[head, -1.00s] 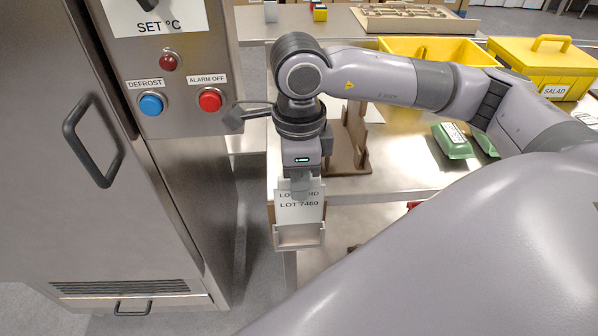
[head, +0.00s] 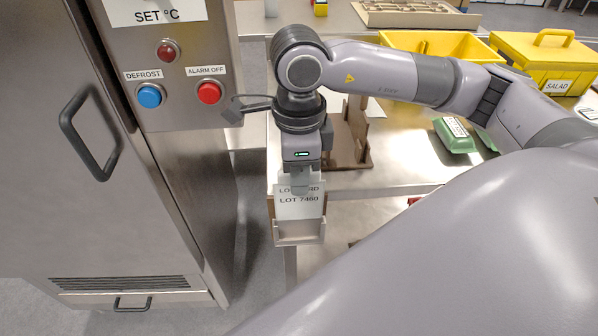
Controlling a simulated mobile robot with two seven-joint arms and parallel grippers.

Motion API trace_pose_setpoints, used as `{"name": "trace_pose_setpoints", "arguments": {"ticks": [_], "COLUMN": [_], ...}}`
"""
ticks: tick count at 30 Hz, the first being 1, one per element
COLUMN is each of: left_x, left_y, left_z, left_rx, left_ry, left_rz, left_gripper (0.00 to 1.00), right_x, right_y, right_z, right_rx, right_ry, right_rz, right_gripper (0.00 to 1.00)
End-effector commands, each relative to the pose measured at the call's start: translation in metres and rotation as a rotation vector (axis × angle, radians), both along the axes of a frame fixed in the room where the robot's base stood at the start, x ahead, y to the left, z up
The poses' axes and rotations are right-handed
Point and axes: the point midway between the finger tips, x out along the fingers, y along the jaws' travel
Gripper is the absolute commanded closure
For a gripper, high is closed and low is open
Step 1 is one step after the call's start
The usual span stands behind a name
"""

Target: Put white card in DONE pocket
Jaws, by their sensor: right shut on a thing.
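The white card (head: 299,209) carries printed text reading "LOT 7460". It stands upright at a pale pocket (head: 299,232) on the near left end of the steel table. The pocket's front covers the card's lower part, and any label on the pocket cannot be read. My right gripper (head: 300,190) is above the pocket, pointing down, shut on the card's top edge and covering part of its upper line of text. Whether the card rests on the pocket's bottom cannot be seen. My left gripper is not in view.
A steel cabinet (head: 100,215) with blue and red buttons stands close on the left. Behind my gripper is a brown stand (head: 350,140) on the steel table (head: 405,160). A green box (head: 453,135), a yellow bin (head: 440,48) and a yellow SALAD box (head: 545,65) are further right.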

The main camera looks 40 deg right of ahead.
Motion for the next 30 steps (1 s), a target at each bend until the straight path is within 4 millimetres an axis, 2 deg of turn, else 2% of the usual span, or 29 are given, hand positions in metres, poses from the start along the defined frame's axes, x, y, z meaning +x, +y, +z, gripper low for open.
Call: {"name": "trace_pose_setpoints", "arguments": {"ticks": [5,21,30], "left_x": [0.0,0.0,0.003], "left_y": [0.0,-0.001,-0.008], "left_z": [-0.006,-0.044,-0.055], "left_rx": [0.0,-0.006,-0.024], "left_ry": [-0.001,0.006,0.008], "left_rz": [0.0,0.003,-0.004], "left_gripper": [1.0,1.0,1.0], "right_x": [0.0,0.0,0.0], "right_y": [0.0,0.0,0.0], "right_z": [-0.006,-0.045,-0.066], "right_rx": [0.0,-0.001,0.0], "right_ry": [0.0,-0.001,0.0], "right_rz": [0.0,0.001,0.001], "right_gripper": [1.0,1.0,1.0]}}
